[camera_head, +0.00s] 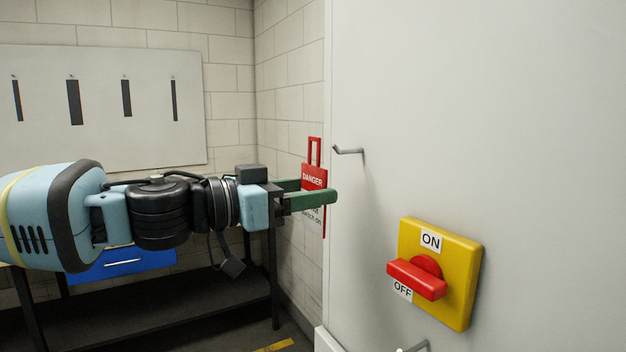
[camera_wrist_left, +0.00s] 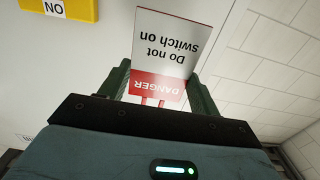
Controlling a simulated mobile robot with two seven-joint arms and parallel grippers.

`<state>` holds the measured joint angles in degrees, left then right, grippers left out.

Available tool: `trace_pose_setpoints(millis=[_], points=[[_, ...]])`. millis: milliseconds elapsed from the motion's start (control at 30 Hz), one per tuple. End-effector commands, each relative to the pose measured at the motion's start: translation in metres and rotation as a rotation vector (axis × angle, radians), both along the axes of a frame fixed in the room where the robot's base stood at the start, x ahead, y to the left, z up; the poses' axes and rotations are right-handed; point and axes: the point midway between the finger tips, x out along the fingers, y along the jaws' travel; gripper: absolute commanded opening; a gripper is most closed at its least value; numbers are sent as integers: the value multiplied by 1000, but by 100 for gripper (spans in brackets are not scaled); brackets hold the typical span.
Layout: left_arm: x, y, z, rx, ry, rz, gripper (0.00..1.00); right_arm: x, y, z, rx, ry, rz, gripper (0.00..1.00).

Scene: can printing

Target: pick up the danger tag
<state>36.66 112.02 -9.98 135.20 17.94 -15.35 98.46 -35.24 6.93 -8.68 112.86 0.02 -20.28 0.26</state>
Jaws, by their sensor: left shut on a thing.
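The danger tag (camera_head: 314,176) is red and white, with a red loop at its top, and reads "DANGER" and "Do not switch on". My left gripper (camera_head: 318,194) is shut on it, its green fingers in front of and behind the tag in the head view. The tag hangs upright, left of the large pale panel's edge. In the left wrist view the tag (camera_wrist_left: 172,45) appears upside down between the two fingers (camera_wrist_left: 158,92). Part of the tag is hidden by a finger in the head view. My right gripper is not in view.
A metal hook (camera_head: 349,151) sticks out from the pale panel (camera_head: 480,100), just right of the tag. A yellow switch box (camera_head: 463,285) with a red handle (camera_head: 417,279) is lower right. A board (camera_head: 100,105) with dark strips hangs on the back wall, above a dark bench with a blue drawer (camera_head: 122,263).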

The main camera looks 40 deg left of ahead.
Motion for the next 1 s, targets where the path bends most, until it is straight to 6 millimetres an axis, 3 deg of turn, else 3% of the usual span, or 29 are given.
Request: trace_pose_setpoints(millis=[33,200,467,1000], points=[[-10,3,10,-1,-16,3,41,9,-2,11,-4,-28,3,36],[-33,10,12,-3,-23,0,41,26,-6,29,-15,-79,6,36],[-51,21,2,1,-5,3,41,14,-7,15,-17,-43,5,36],[-104,43,2,2,-3,2,41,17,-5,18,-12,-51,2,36]])
